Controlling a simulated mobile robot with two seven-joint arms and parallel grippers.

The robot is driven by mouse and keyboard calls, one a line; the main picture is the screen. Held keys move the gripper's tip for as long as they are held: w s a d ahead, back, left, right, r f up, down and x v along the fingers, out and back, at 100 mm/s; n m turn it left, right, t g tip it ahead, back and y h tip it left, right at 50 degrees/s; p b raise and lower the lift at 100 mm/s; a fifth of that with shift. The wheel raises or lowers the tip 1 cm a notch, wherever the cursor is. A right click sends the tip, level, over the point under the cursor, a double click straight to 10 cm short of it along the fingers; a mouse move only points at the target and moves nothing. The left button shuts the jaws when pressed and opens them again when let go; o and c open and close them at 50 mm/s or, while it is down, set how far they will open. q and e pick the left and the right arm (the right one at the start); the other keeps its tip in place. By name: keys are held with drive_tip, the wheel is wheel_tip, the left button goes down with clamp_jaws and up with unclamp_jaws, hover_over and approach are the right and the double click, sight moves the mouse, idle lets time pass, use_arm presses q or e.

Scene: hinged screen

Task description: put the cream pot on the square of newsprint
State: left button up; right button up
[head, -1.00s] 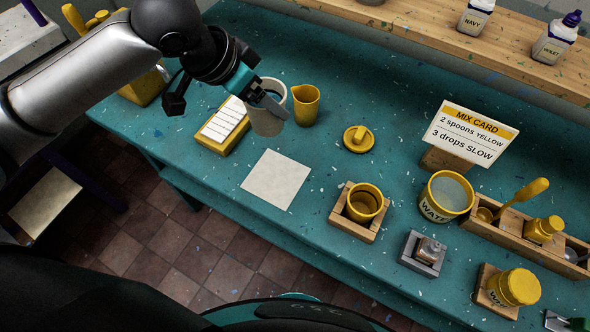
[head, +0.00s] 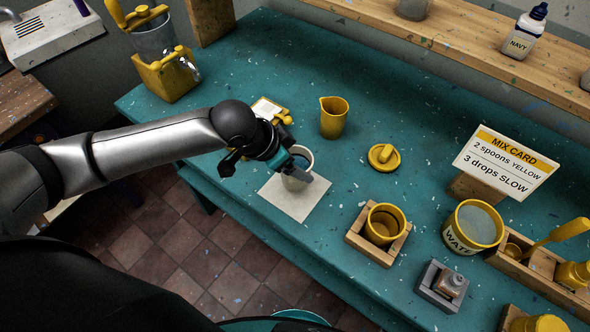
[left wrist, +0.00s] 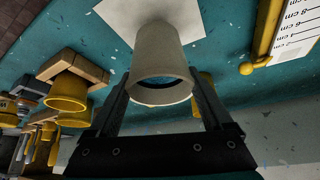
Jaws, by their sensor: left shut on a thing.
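The cream pot (head: 297,180) is upright over the pale square of newsprint (head: 297,209), toward its upper part. My left gripper (head: 303,174) is shut on the pot, with a finger along its side. In the left wrist view the pot (left wrist: 160,52) sits between the two dark fingers, its open rim toward the camera and its far end over the newsprint (left wrist: 117,14). I cannot tell whether its base touches the sheet. My right gripper is not in view.
A yellow jug (head: 333,118) and a yellow lid (head: 384,157) stand beyond the newsprint. A yellow cup in a wooden holder (head: 378,234) is to its right. The yellow measuring board is partly hidden behind my left gripper. The bench's front edge is near the sheet.

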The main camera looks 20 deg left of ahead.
use_arm(q)
drive_tip(key=shift+f, duration=1.65)
drive_tip(key=shift+f, duration=0.15)
drive_tip(key=o, duration=1.3)
drive_tip(key=shift+r, duration=0.25)
drive_tip(key=p+v, duration=0.1)
drive_tip(key=v, duration=1)
drive_tip(key=shift+s+a+r, duration=0.15)
drive_tip(key=shift+s+r, duration=0.1)
drive_tip(key=shift+r, duration=0.05)
